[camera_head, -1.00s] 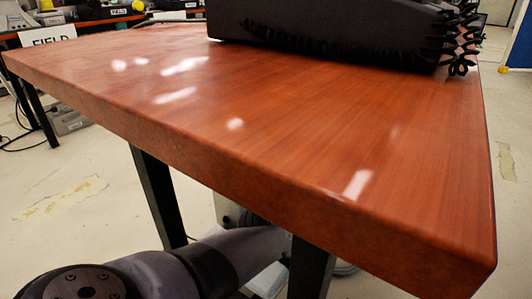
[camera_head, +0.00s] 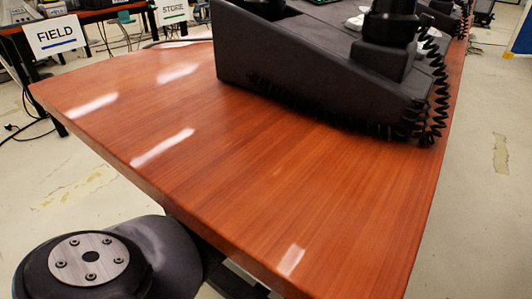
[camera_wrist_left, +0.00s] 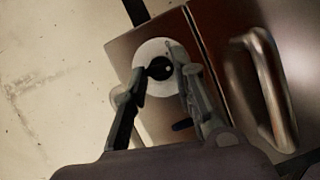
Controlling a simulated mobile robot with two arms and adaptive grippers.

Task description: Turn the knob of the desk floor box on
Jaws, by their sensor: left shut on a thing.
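In the left wrist view a small dark knob (camera_wrist_left: 159,68) sits on a pale round disc (camera_wrist_left: 150,50), set against a brown panel. My left gripper (camera_wrist_left: 166,76) has a finger on each side of the knob and is shut on it. The knob's pointing direction is hard to tell in the dim picture. In the head view neither the knob nor my grippers show; the desk top (camera_head: 200,160) fills the middle, and a joint of my own arm is at the lower left.
A large handle (camera_wrist_left: 268,90) stands on the panel right of the knob. Pale floor (camera_wrist_left: 50,90) lies left. On the desk is a black phone console (camera_head: 310,95) with coiled cords (camera_head: 437,90). FIELD (camera_head: 57,35) and STORE (camera_head: 172,12) signs are behind.

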